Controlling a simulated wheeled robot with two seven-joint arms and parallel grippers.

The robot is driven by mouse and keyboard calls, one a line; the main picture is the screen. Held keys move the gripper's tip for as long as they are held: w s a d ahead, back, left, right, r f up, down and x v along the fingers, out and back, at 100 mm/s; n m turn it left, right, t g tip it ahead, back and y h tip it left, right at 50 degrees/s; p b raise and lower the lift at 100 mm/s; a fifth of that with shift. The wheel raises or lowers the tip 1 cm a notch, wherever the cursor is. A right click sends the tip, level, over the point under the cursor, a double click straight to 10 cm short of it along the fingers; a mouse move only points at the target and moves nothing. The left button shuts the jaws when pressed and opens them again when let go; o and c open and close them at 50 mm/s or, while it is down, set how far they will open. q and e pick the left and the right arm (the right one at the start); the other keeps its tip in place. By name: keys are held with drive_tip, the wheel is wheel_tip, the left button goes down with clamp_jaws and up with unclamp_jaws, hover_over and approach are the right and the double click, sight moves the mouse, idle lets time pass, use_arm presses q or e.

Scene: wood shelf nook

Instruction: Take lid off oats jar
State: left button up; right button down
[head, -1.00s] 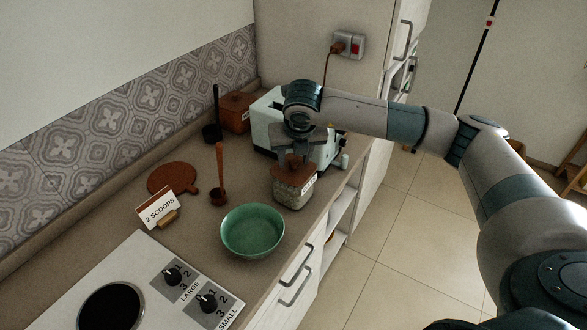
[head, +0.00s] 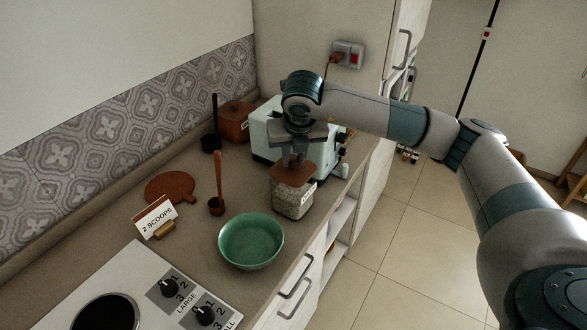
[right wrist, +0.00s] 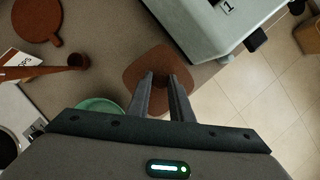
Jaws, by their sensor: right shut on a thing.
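The oats jar (head: 293,205) is a squat clear jar of pale flakes with a white label, standing upright on the counter near its front edge. Its brown square lid (head: 280,174) is directly over the jar's mouth and looks slightly raised, but I cannot clearly see a gap. My right gripper (head: 294,160) points down from above and is shut on the lid, at its top middle. In the right wrist view the lid (right wrist: 148,66) shows at the fingertips and hides the jar below. My left gripper is not in view.
A pale toaster (head: 262,135) stands close behind the jar. A green bowl (head: 251,242) is in front of it. The hob (head: 130,285) is nearest.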

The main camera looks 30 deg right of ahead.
drive_tip(key=s+d+r+b, duration=0.5)
drive_tip(key=s+r, duration=0.3)
drive_tip(key=s, duration=0.2)
drive_tip(key=shift+s, duration=0.25)
drive_tip(key=shift+d, duration=0.1)
